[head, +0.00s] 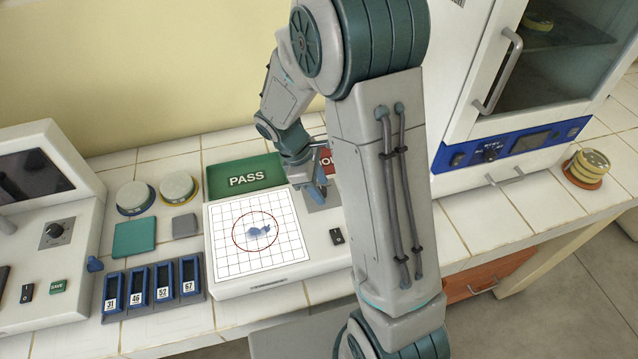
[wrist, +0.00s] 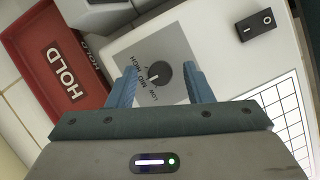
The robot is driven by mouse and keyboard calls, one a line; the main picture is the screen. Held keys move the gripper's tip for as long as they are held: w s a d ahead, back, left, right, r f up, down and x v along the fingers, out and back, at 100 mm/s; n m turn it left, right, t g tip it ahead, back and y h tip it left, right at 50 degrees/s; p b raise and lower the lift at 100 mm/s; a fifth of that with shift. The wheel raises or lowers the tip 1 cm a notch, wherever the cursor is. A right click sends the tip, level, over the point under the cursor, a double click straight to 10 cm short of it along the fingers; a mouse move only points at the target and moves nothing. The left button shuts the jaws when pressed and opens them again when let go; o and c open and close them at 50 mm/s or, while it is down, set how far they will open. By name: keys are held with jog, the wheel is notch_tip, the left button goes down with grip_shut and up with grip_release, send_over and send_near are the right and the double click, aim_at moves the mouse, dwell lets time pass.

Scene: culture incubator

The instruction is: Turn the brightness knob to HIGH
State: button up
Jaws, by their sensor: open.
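The brightness knob (wrist: 159,75) is dark and round and sits on a grey plate (wrist: 185,48) printed LOW, MID and HIGH, in the wrist view. I cannot tell clearly which label its mark points at. My gripper (wrist: 162,85) is open, with one blue finger on each side of the knob and gaps between; I cannot tell how far above the plate the tips are. In the head view my gripper (head: 318,193) is over the grey plate (head: 328,201) on the white light box (head: 270,287), and it hides the knob.
A green PASS tray (head: 232,181) and a red HOLD tray (wrist: 55,65) lie behind the light box. A black rocker switch (head: 337,237) is close by. Left stands a device with another knob (head: 55,231); right, an incubator (head: 520,150). A grid sheet (head: 285,250) lies on the box.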

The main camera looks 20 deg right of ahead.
jog(key=c, duration=1)
jog(key=shift+m, duration=0.4)
jog(key=m, duration=0.2)
jog(key=m+g+y, duration=0.1)
jog(key=m, duration=0.1)
jog(key=shift+w+d+g, duration=0.1)
jog(key=shift+g, duration=0.2)
jog(key=shift+d+m+g+y, duration=0.1)
jog(key=shift+m+g+y, duration=0.4)
jog(key=shift+m, duration=1.6)
jog(key=o, duration=1)
